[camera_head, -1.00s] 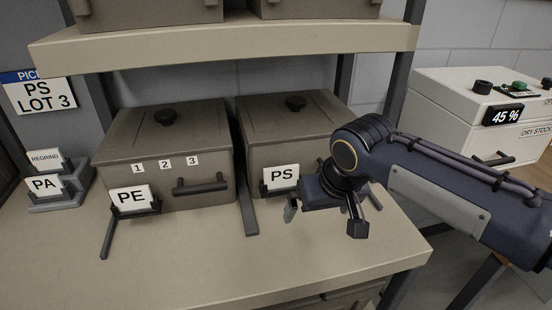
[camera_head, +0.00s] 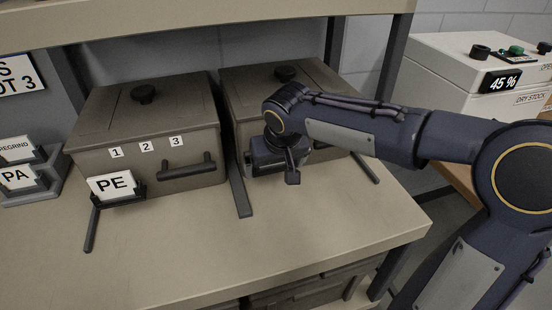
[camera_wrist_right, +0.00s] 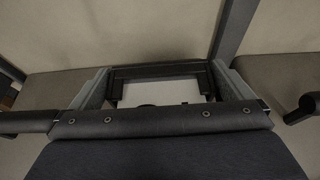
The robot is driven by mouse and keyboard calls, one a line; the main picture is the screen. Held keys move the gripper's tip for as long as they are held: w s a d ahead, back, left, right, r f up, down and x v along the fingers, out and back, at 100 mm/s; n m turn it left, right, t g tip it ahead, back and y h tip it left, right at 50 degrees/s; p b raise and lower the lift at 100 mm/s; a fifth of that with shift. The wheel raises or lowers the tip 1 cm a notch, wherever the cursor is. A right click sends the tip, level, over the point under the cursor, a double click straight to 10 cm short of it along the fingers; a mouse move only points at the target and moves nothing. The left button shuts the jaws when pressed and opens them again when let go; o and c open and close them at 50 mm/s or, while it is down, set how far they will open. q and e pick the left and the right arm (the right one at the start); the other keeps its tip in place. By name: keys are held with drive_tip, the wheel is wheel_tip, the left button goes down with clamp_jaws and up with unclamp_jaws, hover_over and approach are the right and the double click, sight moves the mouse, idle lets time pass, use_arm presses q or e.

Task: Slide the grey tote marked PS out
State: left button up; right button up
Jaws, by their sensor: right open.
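The grey tote (camera_head: 246,92) whose card read PS in the earlier head view stands at the right on the shelf. My right arm covers much of its front, and its card is hidden in the head view now. My right gripper (camera_head: 273,165) is at that front, pointing down. In the right wrist view its open fingers (camera_wrist_right: 160,82) stand either side of a black card holder (camera_wrist_right: 155,70) with a pale card. I cannot tell whether they touch it. A dark bar (camera_wrist_right: 22,122), perhaps a handle, shows at the left edge there. My left gripper is out of view.
The grey tote marked PE (camera_head: 150,170) stands to the left, with a dark guide rail (camera_head: 238,190) between the totes. An upper shelf (camera_head: 200,22) overhangs them. The shelf top (camera_head: 180,250) in front is clear. A white dry-stock box (camera_head: 440,75) is at the right.

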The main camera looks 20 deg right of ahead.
drive_tip(key=c, duration=1.3)
drive_tip(key=shift+o, duration=0.2)
drive_tip(key=shift+s+f+b, duration=0.1)
drive_tip(key=shift+s+b, duration=0.2)
drive_tip(key=shift+s, duration=0.25)
drive_tip(key=shift+s+a+b, duration=0.15)
drive_tip(key=shift+s+b, duration=0.4)
drive_tip(key=shift+s, duration=2.05)
drive_tip(key=shift+s, duration=0.3)
drive_tip(key=s+b, duration=0.1)
drive_tip(key=s, duration=0.2)
drive_tip(key=shift+s+a, duration=0.15)
drive_tip(key=shift+s, duration=1)
